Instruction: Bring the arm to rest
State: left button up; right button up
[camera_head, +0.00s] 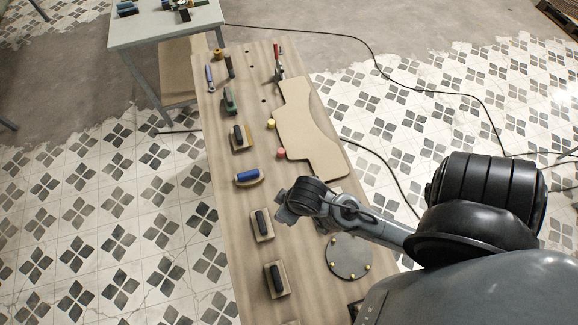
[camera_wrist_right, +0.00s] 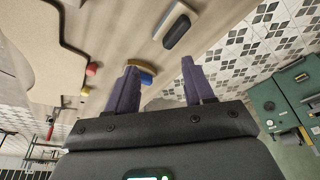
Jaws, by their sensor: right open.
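My right arm (camera_head: 375,228) reaches in from the right over the long wooden table. In the wrist view my right gripper (camera_wrist_right: 160,66) has two purple fingers spread apart, with nothing held between them. The gripper end shows above the table (camera_head: 234,295), left of the arm in the head view. My left gripper is not in view.
Several blocks with handles line the table's left side, including a blue one (camera_head: 248,175) and a dark one (camera_head: 262,224). A round dark plate (camera_head: 348,257) lies below the arm. Red (camera_head: 281,153) and yellow (camera_head: 271,124) knobs sit beside the boards. A clamp (camera_head: 278,62) stands farther back.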

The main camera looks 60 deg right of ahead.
jog(key=shift+s+a+r+n, duration=0.4)
jog(key=shift+s+r+n, duration=0.3)
jog(key=shift+n, duration=0.2)
notch_tip(320, 180, up, 8)
jog(key=p, duration=0.7)
jog(key=shift+f+p, duration=0.25)
jog(key=shift+p, duration=0.05)
